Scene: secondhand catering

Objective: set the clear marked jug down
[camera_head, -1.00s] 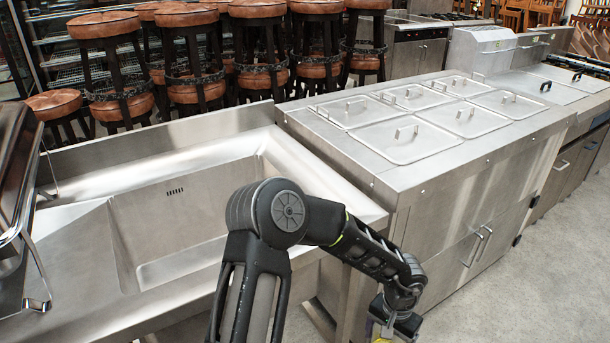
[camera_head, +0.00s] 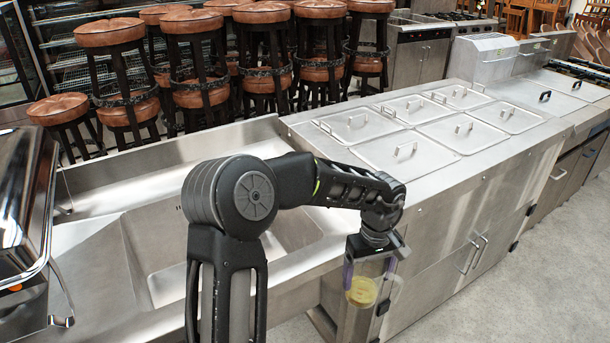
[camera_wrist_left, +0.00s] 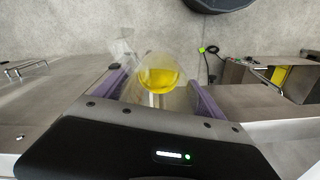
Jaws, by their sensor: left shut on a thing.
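The clear jug (camera_head: 362,291) holds some yellow liquid and hangs in the air in front of the counter's front side, near the gap by the sink unit. My left gripper (camera_head: 369,270) is shut on it. In the left wrist view the jug (camera_wrist_left: 157,76) shows between the purple fingers of my left gripper (camera_wrist_left: 160,92), with the floor beyond. Any markings on the jug are too small to make out. My right gripper is not in view.
The steel counter (camera_head: 368,171) has several lidded pans (camera_head: 405,152) set into its top and a bare strip along its front edge. A steel sink (camera_head: 160,248) lies to the left. Several stools (camera_head: 262,60) stand behind. A shiny metal appliance (camera_head: 20,215) stands at the left edge.

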